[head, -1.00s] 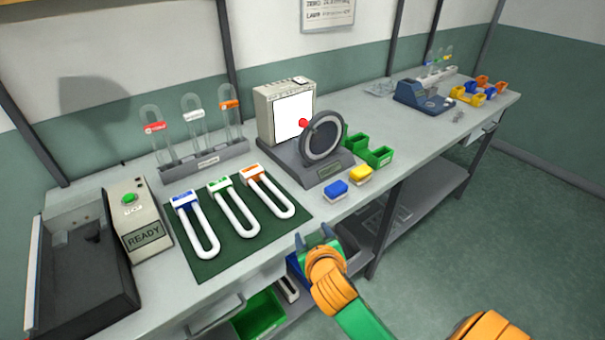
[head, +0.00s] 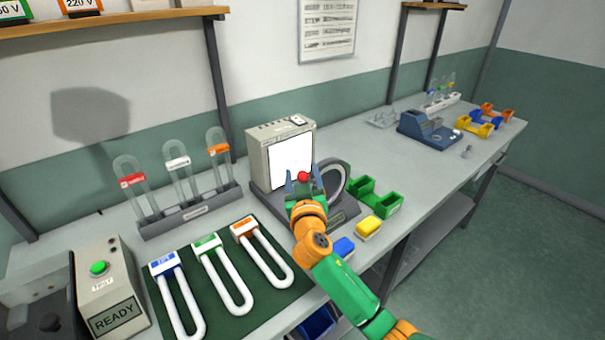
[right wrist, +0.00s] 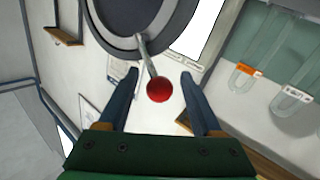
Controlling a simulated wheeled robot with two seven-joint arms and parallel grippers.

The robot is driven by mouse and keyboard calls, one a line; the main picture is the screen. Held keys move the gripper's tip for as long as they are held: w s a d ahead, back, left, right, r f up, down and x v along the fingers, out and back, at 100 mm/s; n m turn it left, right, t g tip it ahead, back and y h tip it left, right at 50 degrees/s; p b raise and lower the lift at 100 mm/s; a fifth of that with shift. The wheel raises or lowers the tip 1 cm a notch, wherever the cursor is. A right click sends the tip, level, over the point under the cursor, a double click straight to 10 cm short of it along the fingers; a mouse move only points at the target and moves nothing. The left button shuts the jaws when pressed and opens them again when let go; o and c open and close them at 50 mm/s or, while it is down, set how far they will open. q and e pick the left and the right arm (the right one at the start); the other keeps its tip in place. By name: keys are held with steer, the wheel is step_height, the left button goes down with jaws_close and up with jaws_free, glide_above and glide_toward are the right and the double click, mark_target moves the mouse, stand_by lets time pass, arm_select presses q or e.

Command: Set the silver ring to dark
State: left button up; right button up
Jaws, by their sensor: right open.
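The silver ring (head: 344,181) stands upright on a dark grey base (head: 346,211) in front of a cream box with a white screen (head: 291,163). My right arm hides part of it. A lever with a red ball knob (head: 303,176) comes from the ring. In the right wrist view the ring (right wrist: 112,39) fills the upper middle and the red knob (right wrist: 160,90) shows between my fingers. My right gripper (head: 304,183) is open, with one finger on each side of the knob and visible gaps to it. My left gripper is not in view.
Blue and yellow blocks (head: 368,226) and green bins (head: 377,194) are right of the base. A green mat (head: 247,320) with several white U-shaped tubes lies at left, below a tube rack (head: 190,211). A READY box (head: 112,300) stands further left.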

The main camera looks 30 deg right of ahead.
steer(key=shift+s+a+r, duration=0.1)
steer(key=shift+s+a, duration=0.05)
steer(key=shift+s, duration=0.05)
steer(key=shift+c, duration=1.1)
steer(key=shift+s+r, duration=0.1)
steer(key=c, duration=0.4)
jaws_close()
